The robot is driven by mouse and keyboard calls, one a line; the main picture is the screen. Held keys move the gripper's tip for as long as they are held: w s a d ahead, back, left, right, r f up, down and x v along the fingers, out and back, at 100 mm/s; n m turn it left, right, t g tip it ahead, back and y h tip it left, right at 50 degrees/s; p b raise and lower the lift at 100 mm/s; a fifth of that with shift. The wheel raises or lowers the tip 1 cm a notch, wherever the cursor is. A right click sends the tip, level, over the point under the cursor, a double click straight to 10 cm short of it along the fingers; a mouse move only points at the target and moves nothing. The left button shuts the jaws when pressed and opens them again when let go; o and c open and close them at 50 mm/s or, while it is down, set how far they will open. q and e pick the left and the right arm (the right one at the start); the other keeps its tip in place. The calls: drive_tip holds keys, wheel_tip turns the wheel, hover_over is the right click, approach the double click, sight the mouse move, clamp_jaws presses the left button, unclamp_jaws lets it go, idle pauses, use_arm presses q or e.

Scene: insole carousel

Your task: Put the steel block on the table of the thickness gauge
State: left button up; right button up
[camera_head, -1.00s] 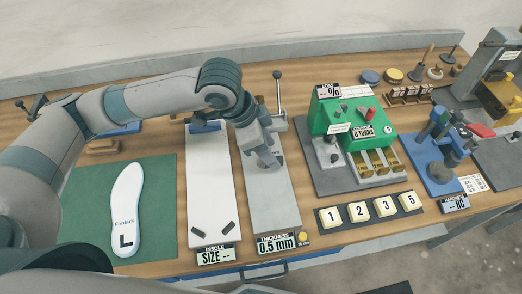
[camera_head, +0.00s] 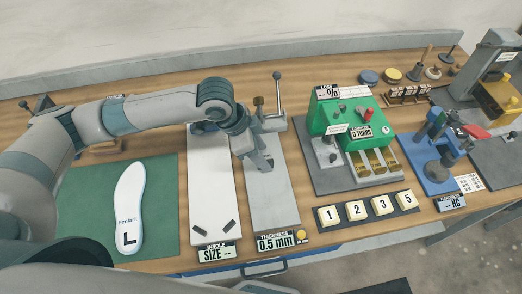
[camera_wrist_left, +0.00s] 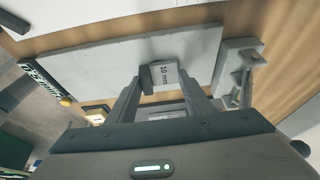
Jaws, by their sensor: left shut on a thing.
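The steel block (camera_wrist_left: 165,74), a small grey block marked "10 mm", is between the fingertips of my left gripper (camera_wrist_left: 162,84) in the left wrist view. The gripper is shut on it. In the head view my left gripper (camera_head: 258,163) hangs over the long grey base of the thickness gauge (camera_head: 277,205), in front of its column. The block cannot be made out clearly there. The gauge display (camera_head: 275,241) reads 0.5 mm. The gauge's table and tip are largely hidden by my gripper. I cannot tell whether the block touches the gauge. My right gripper is not in view.
A white insole size board (camera_head: 208,190) lies just left of the gauge. A green mat (camera_head: 78,210) with a white insole (camera_head: 129,205) is further left. A green machine (camera_head: 350,125) stands close on the right, behind numbered keys (camera_head: 368,210). The gauge's lever (camera_head: 278,90) sticks up behind my gripper.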

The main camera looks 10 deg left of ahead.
use_arm(q)
drive_tip(key=shift+f, duration=0.2)
drive_tip(key=shift+f, duration=0.1)
drive_tip(key=o, duration=1.1)
drive_tip(key=shift+o, duration=0.2)
drive_tip(key=b+v, duration=0.2)
drive_tip(key=v, duration=1)
